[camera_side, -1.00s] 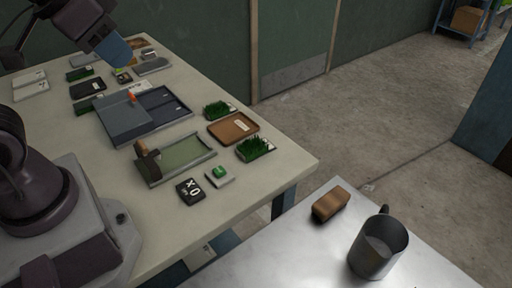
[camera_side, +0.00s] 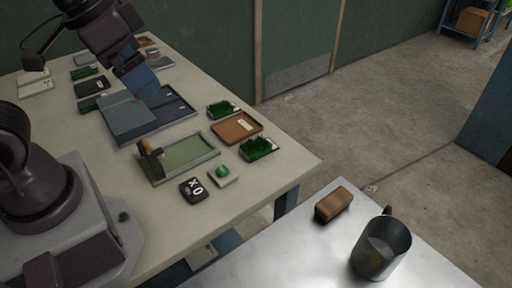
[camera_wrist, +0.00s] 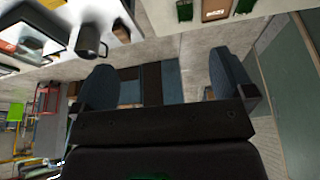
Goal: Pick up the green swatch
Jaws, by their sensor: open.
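Several green grass-like swatches lie on the table in the side view. One swatch (camera_side: 222,108) is behind the brown tray, another (camera_side: 257,147) is at its right front corner. Two more, one (camera_side: 86,73) at the far left and one (camera_side: 94,102) left of the dark case, are partly hidden. I cannot tell which is meant. My gripper (camera_side: 142,82) hangs above the dark case, left of the nearer swatches and apart from them. In the wrist view its blue fingers (camera_wrist: 162,68) are spread wide with nothing between them. Green items (camera_wrist: 184,10) show at that view's top edge.
A dark blue-grey case (camera_side: 128,118), a green-bottomed tray (camera_side: 188,154) with a brown-handled tool, a brown tray (camera_side: 246,127), a black numbered block (camera_side: 192,190) and a green button (camera_side: 223,170) crowd the table. A metal mug (camera_side: 381,250) and brown block (camera_side: 334,204) stand on the front bench.

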